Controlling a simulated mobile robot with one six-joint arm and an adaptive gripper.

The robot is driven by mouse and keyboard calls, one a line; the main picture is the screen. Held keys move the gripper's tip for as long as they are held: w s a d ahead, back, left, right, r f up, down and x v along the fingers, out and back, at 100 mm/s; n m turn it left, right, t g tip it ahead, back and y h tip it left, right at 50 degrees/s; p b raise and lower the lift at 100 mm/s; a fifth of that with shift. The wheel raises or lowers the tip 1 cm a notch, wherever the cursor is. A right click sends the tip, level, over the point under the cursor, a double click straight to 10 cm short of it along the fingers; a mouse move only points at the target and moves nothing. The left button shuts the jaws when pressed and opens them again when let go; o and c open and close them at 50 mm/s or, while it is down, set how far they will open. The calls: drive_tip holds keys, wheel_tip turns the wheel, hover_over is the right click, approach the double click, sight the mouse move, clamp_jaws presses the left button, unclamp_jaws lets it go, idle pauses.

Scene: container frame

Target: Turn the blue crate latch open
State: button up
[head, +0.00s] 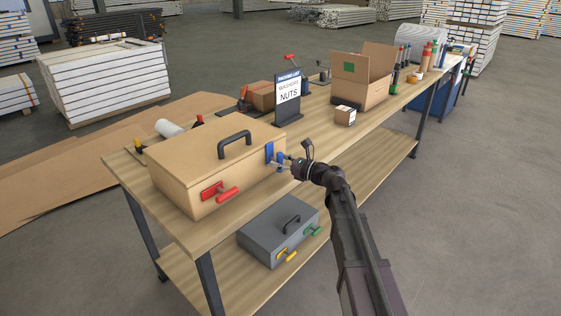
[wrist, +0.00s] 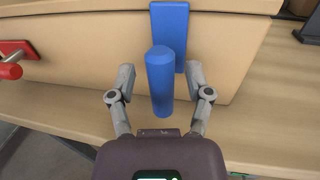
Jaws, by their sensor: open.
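The wooden crate (head: 207,167) stands on the workbench, with a black handle on its lid. The blue latch (head: 269,152) is on its right-hand face. In the wrist view the blue latch (wrist: 160,80) shows as a flat plate on the crate wall with a cylindrical handle in front of it, hanging roughly upright. My gripper (head: 285,160) is at that face. In the wrist view my gripper (wrist: 160,88) is open, with one finger on each side of the blue handle. Small gaps seem to remain between fingers and handle; contact is hard to tell.
A grey case (head: 279,231) with yellow and green latches sits on the lower shelf. A sign (head: 287,92) and an open cardboard box (head: 361,80) stand further along the bench (head: 250,206).

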clamp_jaws()
drive_tip(key=shift+d, duration=0.15)
